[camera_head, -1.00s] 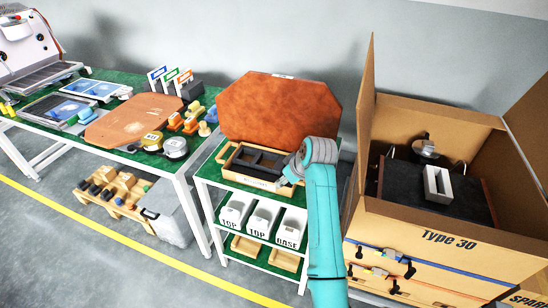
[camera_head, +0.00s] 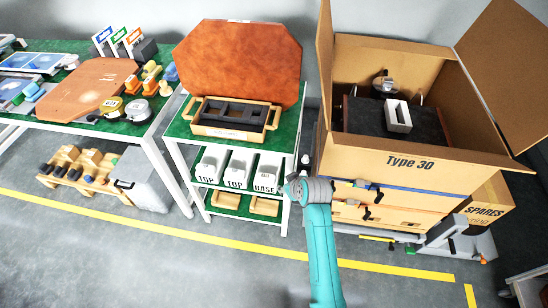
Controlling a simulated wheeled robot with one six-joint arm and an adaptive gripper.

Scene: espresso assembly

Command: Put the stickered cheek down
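A large reddish-brown octagonal panel (camera_head: 240,62) stands upright, leaning back, at the rear of the green-topped cart (camera_head: 178,128). A small pale label shows at its top edge; I cannot tell for sure whether it is the stickered cheek. A similar octagonal panel (camera_head: 88,84) lies flat on the left table. My arm ends in front of the cart's right side, where a small dark part of my gripper (camera_head: 304,163) shows above the grey wrist. It is apart from both panels. Its fingers are too small and hidden to read.
A wooden tray with a black insert (camera_head: 232,130) sits on the cart, above white bins (camera_head: 238,170). The open Type 30 carton (camera_head: 412,163) stands right, its flaps raised. Small tools crowd the left table (camera_head: 60,118). The grey floor in front is clear.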

